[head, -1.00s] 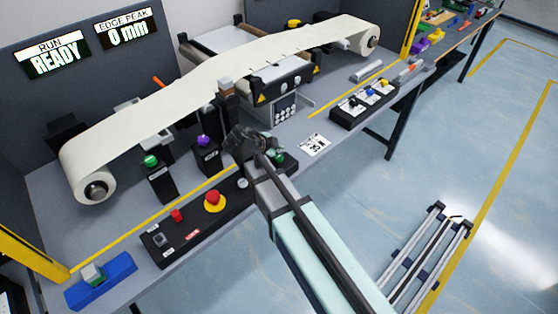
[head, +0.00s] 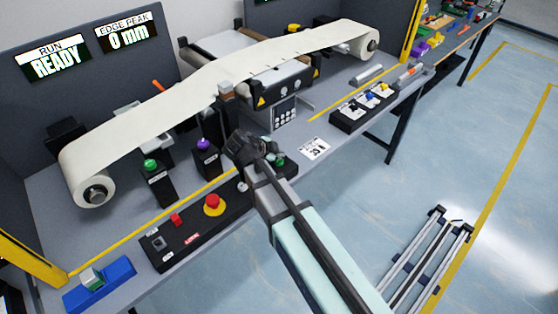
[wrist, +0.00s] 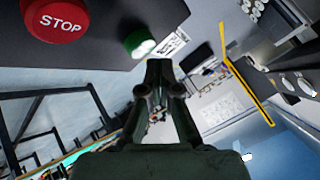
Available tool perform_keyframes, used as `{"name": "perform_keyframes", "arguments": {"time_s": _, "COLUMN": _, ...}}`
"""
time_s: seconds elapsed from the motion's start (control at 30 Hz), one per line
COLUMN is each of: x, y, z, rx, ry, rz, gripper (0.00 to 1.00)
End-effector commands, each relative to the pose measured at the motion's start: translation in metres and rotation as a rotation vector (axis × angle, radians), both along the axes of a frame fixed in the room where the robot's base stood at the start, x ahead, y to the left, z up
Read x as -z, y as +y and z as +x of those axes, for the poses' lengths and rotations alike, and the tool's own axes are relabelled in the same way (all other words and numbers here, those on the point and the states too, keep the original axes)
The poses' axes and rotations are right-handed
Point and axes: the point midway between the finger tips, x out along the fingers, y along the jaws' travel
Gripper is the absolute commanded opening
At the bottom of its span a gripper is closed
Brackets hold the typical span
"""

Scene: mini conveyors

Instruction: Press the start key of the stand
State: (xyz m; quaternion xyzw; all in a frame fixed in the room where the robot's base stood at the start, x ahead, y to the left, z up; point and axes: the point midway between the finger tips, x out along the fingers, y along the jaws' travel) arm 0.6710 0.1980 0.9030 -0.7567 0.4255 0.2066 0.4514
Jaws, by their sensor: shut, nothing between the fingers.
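The stand's black control box (head: 188,240) lies along the bench's front edge. Its green key (head: 277,161), likely the start key, sits near the right end, partly behind my arm. The green key also shows in the wrist view (wrist: 138,43), with a pale, glossy front. My gripper (head: 236,146) is shut and empty, over the bench just left of the green key in the head view. In the wrist view its closed tips (wrist: 160,66) appear just below and right of the key. No contact between them shows. The display (head: 58,60) reads RUN READY.
A red STOP mushroom button (head: 213,201) on a yellow base stands left on the same box. Posts with a purple knob (head: 203,144) and a green knob (head: 150,163) stand behind. The white web (head: 150,120) runs over the rollers. Open floor (head: 480,150) lies right.

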Motion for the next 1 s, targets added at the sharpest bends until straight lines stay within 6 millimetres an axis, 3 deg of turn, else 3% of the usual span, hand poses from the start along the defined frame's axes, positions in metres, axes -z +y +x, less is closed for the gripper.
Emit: {"name": "perform_keyframes", "arguments": {"time_s": 1.0, "x": 0.0094, "y": 0.0, "z": -0.0001, "rx": 0.0, "ry": 0.0, "rz": 0.0, "gripper": 0.0}}
